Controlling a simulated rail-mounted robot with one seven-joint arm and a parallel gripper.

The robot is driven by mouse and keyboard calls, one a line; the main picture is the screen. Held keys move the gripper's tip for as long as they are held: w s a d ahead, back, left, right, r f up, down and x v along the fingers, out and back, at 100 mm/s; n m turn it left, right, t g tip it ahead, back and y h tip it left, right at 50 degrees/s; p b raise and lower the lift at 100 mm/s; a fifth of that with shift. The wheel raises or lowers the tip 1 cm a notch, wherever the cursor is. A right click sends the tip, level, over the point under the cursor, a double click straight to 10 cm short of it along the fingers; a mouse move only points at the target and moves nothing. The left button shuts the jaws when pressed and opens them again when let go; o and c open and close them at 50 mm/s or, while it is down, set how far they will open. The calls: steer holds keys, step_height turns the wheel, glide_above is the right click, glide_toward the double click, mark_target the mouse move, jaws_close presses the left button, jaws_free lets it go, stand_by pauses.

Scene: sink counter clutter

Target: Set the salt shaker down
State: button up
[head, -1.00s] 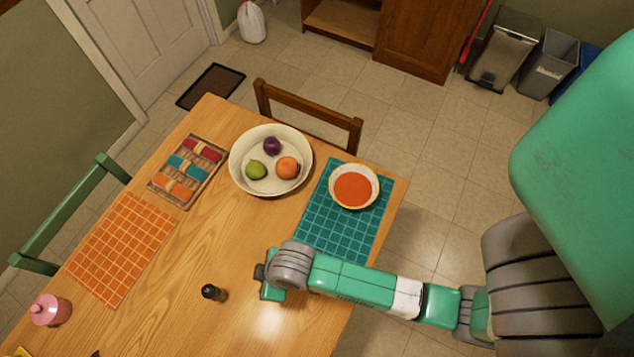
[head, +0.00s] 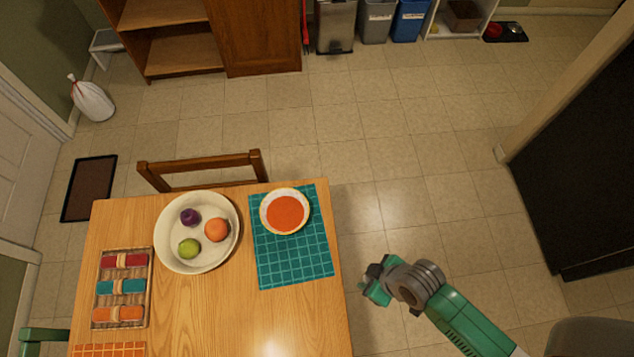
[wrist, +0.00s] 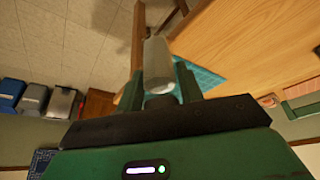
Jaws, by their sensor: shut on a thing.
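The salt shaker (wrist: 157,58), a pale grey-white cylinder, is between the two green fingers of my gripper (wrist: 160,76) in the wrist view. My gripper is shut on it, and the shaker sticks out past the fingertips. In the head view my gripper (head: 371,284) is just right of the wooden table's (head: 235,315) right edge, with floor behind it. The shaker cannot be made out in that view. The table also shows in the wrist view (wrist: 245,40), at the upper right.
A teal placemat (head: 292,265) with a bowl of orange soup (head: 285,213) lies at the table's right. A fruit bowl (head: 171,249) and a basket of rolled cloths (head: 135,287) stand left. Bare wood is free in front. A chair (head: 200,168) is behind.

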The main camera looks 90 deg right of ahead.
steer(key=shift+w+d+f+p, duration=0.15)
steer(key=shift+w+d+f, duration=0.75)
steer(key=shift+w, duration=1.65)
steer(key=shift+w+d+f+p, duration=0.2)
steer(key=shift+w+d+f, duration=0.7)
steer(key=shift+w, duration=1.6)
steer(key=shift+w+d+f+p, duration=0.15)
steer(key=shift+w+d+f, duration=0.75)
steer(key=shift+w, duration=1.65)
steer(key=shift+d+r, duration=0.2)
steer(key=shift+f, duration=0.15)
steer(key=o, duration=1)
